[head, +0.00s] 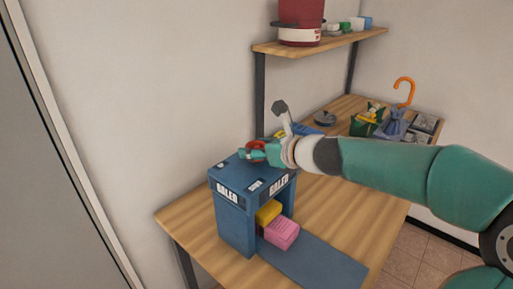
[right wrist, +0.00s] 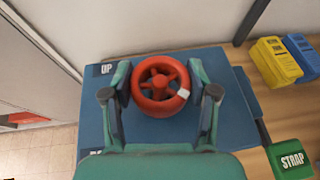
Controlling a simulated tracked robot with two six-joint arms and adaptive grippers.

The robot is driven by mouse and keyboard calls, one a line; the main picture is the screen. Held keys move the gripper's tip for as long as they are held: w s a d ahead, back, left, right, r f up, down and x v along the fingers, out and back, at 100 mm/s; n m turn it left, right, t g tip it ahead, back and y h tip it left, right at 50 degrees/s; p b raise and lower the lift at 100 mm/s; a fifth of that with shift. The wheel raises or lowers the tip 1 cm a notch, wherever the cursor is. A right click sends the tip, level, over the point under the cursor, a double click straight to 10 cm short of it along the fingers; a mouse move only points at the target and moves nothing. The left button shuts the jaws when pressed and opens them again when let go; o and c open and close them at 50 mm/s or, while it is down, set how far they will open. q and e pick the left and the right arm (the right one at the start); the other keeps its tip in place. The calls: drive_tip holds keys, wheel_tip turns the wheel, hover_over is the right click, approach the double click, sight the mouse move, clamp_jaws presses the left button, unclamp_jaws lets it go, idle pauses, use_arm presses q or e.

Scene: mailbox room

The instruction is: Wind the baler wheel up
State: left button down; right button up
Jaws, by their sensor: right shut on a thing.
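A blue baler (head: 236,217) with "BALER" labels stands on the wooden table, and its blue top also shows in the right wrist view (right wrist: 230,88). A red spoked wheel (head: 255,148) sits on top of it; in the right wrist view the wheel (right wrist: 160,86) has a small white mark on its lower right rim. My right gripper (right wrist: 160,92) has its fingers on both sides of the wheel and is shut on it. In the head view my right gripper (head: 254,152) reaches in from the right over the baler. My left gripper is not in view.
Yellow and pink blocks (head: 280,231) sit in the baler's opening, above a blue plate (head: 315,264). A green "STRAP" block (right wrist: 290,159) and yellow blocks (right wrist: 275,62) lie right of the baler. A shelf (head: 325,43) holds a red bucket (head: 301,20).

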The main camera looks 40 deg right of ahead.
drive_tip(key=shift+d+y, duration=0.1)
drive_tip(key=shift+y, duration=0.3)
drive_tip(key=n+y+p, duration=0.2)
drive_tip(key=n+y, duration=0.1)
drive_tip(key=shift+r+g, duration=0.1)
drive_tip(key=shift+g, duration=0.2)
drive_tip(key=n+g+y+p, duration=0.2)
drive_tip(key=n+y+p, duration=0.2)
drive_tip(key=n+g+y+p, duration=0.3)
drive_tip(key=n+y+p, duration=0.1)
drive_tip(key=p, duration=0.1)
drive_tip(key=shift+r, duration=0.15)
drive_tip(key=shift+n+g+p, duration=0.5)
drive_tip(key=shift+n+p, duration=0.1)
drive_tip(key=shift+n, duration=0.1)
drive_tip(key=n+g, duration=0.1)
drive_tip(key=n+g+y, duration=0.1)
drive_tip(key=shift+f+g+y+p, duration=0.25)
drive_tip(key=shift+g+y+p, duration=0.05)
drive_tip(key=shift+n+g+y, duration=0.3)
drive_tip(key=shift+n+g, duration=0.9)
drive_tip(key=o, duration=1.2)
